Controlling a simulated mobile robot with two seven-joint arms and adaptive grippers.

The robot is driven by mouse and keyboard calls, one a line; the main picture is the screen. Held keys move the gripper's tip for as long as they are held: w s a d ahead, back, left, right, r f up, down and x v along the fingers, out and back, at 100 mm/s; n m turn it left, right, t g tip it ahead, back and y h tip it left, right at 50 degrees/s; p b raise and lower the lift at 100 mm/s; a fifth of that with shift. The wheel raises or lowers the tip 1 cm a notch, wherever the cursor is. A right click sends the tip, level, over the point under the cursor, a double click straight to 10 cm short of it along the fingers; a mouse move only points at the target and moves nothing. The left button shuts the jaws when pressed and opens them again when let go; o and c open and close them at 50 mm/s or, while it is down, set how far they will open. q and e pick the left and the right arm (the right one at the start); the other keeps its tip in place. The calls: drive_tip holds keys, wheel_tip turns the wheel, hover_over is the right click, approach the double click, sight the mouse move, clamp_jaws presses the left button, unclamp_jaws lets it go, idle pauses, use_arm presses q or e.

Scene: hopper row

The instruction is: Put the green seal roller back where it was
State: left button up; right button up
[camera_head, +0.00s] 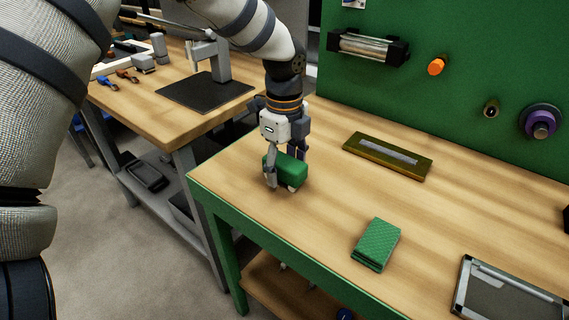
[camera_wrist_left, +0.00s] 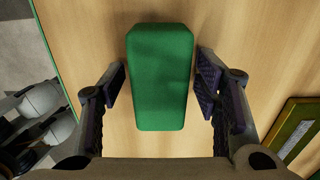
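A green block with rounded edges (camera_head: 291,171), which I take for the seal roller, stands near the left end of the wooden bench. A small pale part shows at its foot. In the left wrist view the green block (camera_wrist_left: 160,75) lies between my fingers. My left gripper (camera_head: 284,173) points down over it, one finger on each side. The left wrist view shows my left gripper (camera_wrist_left: 161,82) open, with a narrow gap on both sides of the block. My right gripper is not in view.
A stack of green pads (camera_head: 376,244) lies toward the front edge. A dark yellow tray (camera_head: 387,156) lies behind, and a grey framed panel (camera_head: 507,294) at front right. The green pegboard (camera_head: 470,60) holds a roll, an orange knob and a purple disc. Bench between is clear.

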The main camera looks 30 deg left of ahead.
sight(284, 160)
use_arm(q)
wheel_tip(284, 160, up, 12)
drive_tip(key=shift+r, duration=0.2)
idle(0.6)
